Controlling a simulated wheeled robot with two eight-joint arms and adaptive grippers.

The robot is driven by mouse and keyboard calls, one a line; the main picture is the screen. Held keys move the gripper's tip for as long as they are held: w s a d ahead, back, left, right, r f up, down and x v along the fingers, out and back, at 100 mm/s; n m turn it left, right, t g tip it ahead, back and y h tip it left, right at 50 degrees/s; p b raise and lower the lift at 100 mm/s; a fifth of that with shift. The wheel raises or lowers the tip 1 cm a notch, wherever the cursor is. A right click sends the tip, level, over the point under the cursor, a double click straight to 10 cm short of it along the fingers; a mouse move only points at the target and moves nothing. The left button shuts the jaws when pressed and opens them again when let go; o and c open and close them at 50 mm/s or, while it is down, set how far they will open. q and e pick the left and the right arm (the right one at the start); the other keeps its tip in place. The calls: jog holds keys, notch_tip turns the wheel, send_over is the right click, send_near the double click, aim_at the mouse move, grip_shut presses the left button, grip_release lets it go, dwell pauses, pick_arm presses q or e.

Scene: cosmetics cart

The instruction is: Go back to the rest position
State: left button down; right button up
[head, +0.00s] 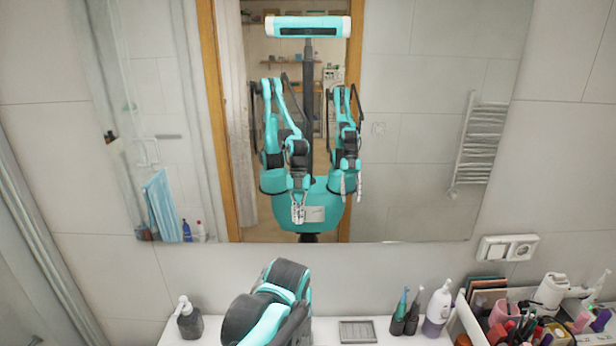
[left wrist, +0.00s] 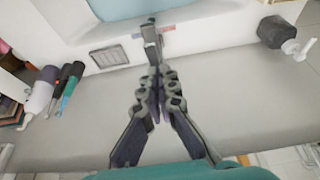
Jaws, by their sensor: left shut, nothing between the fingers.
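My left arm (head: 272,305) comes up from the bottom of the head view, over the white counter; its gripper is not directly seen there. In the left wrist view my left gripper (left wrist: 154,82) is shut, with its two fingers together and nothing between them. The mirror (head: 420,120) in the head view reflects both my arms, bent and hanging in front of my body. My right arm and gripper show only as a small reflection, not directly.
A dark soap dispenser (head: 189,318) stands left of my arm. Toothbrushes in dark holders (head: 404,322), a white bottle (head: 438,308) and a crowded box of cosmetics (head: 535,320) stand farther right. A socket (head: 508,247) is on the wall.

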pick_arm(q)
jog(key=s+a+f+t+b, duration=0.2)
jog(key=s+a+f+b, duration=1.2)
jog(key=s+f+b, duration=0.1)
notch_tip(320, 180, down, 2)
jog(key=shift+s+a+f+t, duration=0.2)
jog(key=shift+s+a+t, duration=0.15)
jog(key=shift+s, duration=0.4)
jog(key=shift+w+d, duration=0.1)
jog(key=shift+d, duration=0.05)
